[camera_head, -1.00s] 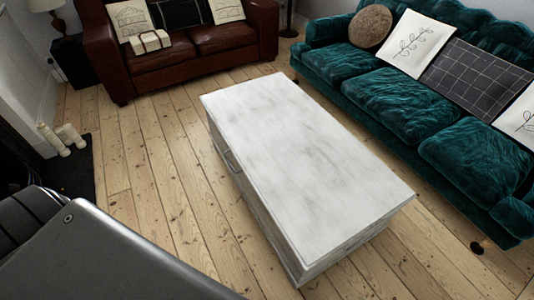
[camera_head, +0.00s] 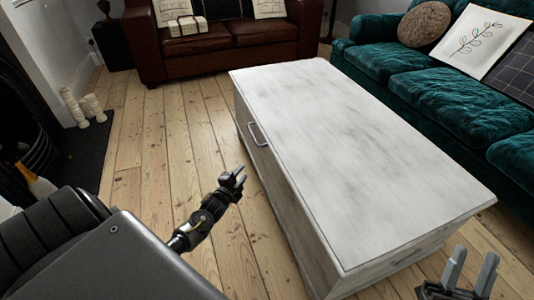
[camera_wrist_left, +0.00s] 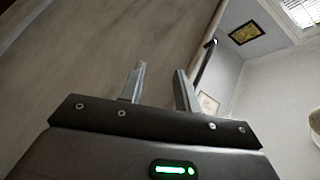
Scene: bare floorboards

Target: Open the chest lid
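The chest (camera_head: 350,150) is a long white, worn-looking box with a flat top, and its lid lies shut. A metal handle (camera_head: 256,134) is on its left long side, near the far end. My left gripper (camera_head: 239,173) is to the left of that side, lower than the top and nearer to me than the handle, apart from it and empty. The left wrist view shows its two fingers (camera_wrist_left: 160,70) parted, with a greyish wood-like surface beyond. My right gripper (camera_head: 473,256) is at the lower right, beside the chest's near end, with its fingers parted and empty.
A teal sofa (camera_head: 440,90) stands along the chest's right side, with a narrow floor gap. A brown leather sofa (camera_head: 225,42) is beyond the far end. Bare floorboards (camera_head: 150,150) lie free to the left, up to a dark hearth (camera_head: 85,150) with candles (camera_head: 75,105).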

